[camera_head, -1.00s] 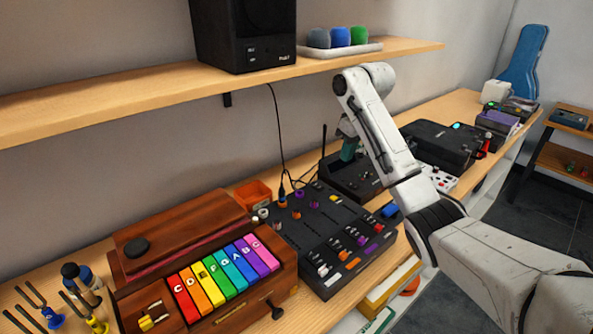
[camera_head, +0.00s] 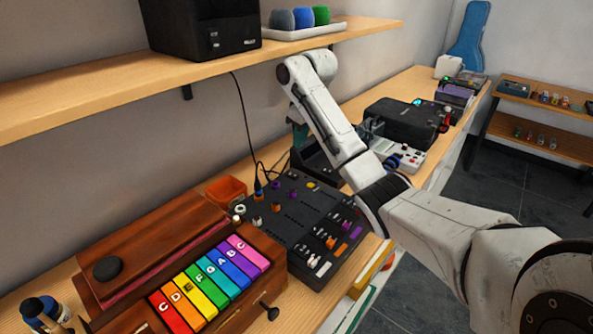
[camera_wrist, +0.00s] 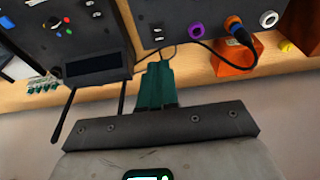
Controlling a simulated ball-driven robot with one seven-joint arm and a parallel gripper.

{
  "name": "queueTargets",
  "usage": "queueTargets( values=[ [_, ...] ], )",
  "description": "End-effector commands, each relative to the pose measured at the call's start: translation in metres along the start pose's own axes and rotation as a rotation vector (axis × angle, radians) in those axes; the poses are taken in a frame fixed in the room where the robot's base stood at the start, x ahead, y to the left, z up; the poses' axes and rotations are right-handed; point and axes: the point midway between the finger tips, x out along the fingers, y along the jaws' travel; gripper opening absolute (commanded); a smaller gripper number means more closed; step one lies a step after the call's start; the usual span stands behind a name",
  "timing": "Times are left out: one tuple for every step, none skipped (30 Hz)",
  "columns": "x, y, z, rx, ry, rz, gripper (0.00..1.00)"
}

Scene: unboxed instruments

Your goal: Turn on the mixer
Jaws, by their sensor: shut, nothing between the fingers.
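The mixer (camera_head: 285,222) is a black slanted panel with coloured knobs and sliders, in the middle of the head view. My arm hides its right back corner. Part of it shows at the top of the wrist view, with a purple knob (camera_wrist: 196,31) and a cable with a blue and orange plug (camera_wrist: 238,29). My gripper (camera_wrist: 158,70) has green fingers, shut and empty, apparently above the gap between the mixer and a black box with a dark screen (camera_wrist: 95,65). In the head view it is small, behind my arm, beyond the mixer's back edge. I cannot tell contact.
A wooden rainbow-key instrument (camera_head: 205,285) stands left of the mixer. An orange tray (camera_head: 226,190) sits behind it. A wooden shelf (camera_head: 120,95) with a speaker (camera_head: 200,28) hangs above. A black case (camera_head: 400,120) and a white device (camera_head: 402,155) lie further right on the table.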

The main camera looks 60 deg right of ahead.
Motion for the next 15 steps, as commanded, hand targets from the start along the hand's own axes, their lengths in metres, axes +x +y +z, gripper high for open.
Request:
queueTargets(
  values=[
    [0.009, 0.000, 0.001, 0.001, -0.005, -0.002, 0.00],
    [0.015, 0.000, 0.001, 0.001, -0.004, -0.001, 0.00],
    [0.023, 0.001, 0.001, 0.002, -0.005, -0.001, 0.00],
    [0.029, 0.001, 0.001, 0.002, -0.005, -0.002, 0.00],
    [0.035, 0.001, 0.001, 0.001, -0.005, -0.001, 0.00],
    [0.043, 0.001, 0.001, 0.002, -0.005, -0.002, 0.00],
    [0.049, 0.001, 0.001, 0.001, -0.004, -0.001, 0.00],
    [0.055, 0.001, 0.001, 0.001, -0.004, -0.001, 0.00],
    [0.062, 0.001, 0.001, 0.001, -0.005, -0.001, 0.00],
    [0.068, 0.000, 0.001, 0.001, -0.003, -0.001, 0.00],
    [0.073, 0.000, 0.001, 0.001, -0.005, -0.001, 0.00],
    [0.079, 0.001, 0.004, 0.002, -0.004, -0.001, 0.00],
    [0.083, 0.000, 0.006, 0.001, -0.004, -0.002, 0.00],
    [0.087, 0.001, 0.007, 0.001, -0.003, -0.001, 0.00],
    [0.092, 0.001, 0.009, 0.002, -0.003, -0.001, 0.00]
  ],
)
